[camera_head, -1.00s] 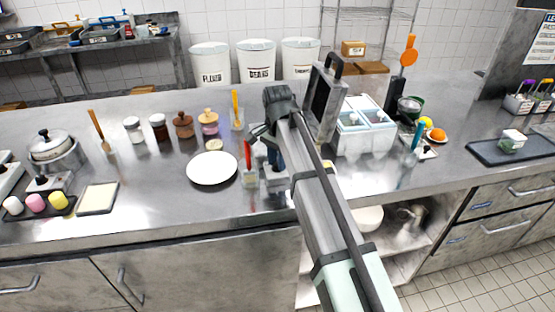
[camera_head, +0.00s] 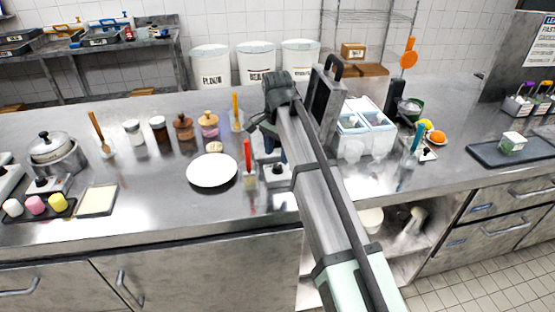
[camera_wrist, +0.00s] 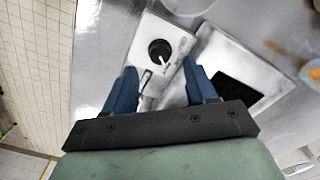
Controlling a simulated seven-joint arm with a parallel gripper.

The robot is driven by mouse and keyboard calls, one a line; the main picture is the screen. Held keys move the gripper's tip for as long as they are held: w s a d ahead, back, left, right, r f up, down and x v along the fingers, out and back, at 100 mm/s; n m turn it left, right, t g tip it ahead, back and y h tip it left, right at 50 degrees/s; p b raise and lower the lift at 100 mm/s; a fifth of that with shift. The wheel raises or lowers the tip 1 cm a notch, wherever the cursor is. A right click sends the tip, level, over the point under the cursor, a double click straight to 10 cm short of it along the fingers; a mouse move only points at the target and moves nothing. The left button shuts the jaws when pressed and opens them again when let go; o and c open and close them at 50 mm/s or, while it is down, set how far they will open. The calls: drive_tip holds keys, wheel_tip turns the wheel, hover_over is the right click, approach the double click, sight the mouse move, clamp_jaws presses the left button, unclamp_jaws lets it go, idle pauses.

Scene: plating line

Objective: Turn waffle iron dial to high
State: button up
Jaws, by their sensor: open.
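The waffle iron stands with its lid (camera_head: 327,97) raised, partly hidden behind my arm. A silver control box (camera_head: 279,174) with a dark knob sits at its front. In the wrist view, the round black dial (camera_wrist: 159,50) has a white pointer slanting toward the lower right. Its setting marks are too small to read. My gripper (camera_wrist: 161,76) has two blue fingers spread apart with nothing held between them. The dial lies beyond the gap between the fingertips, apart from both. In the head view my gripper (camera_head: 271,140) is above the counter beside the iron, mostly hidden.
A white container (camera_head: 367,127) stands right of the lid. Several jars line the counter behind the plate. The front counter strip is clear.

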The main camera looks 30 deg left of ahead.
sight(278, 166)
wheel_tip(278, 166, up, 10)
drive_tip(key=shift+f, duration=0.25)
idle(0.4)
wheel_tip(278, 166, down, 14)
drive_tip(key=n, duration=1.8)
drive_tip(key=shift+r, duration=0.1)
drive_tip(key=shift+c, duration=0.3)
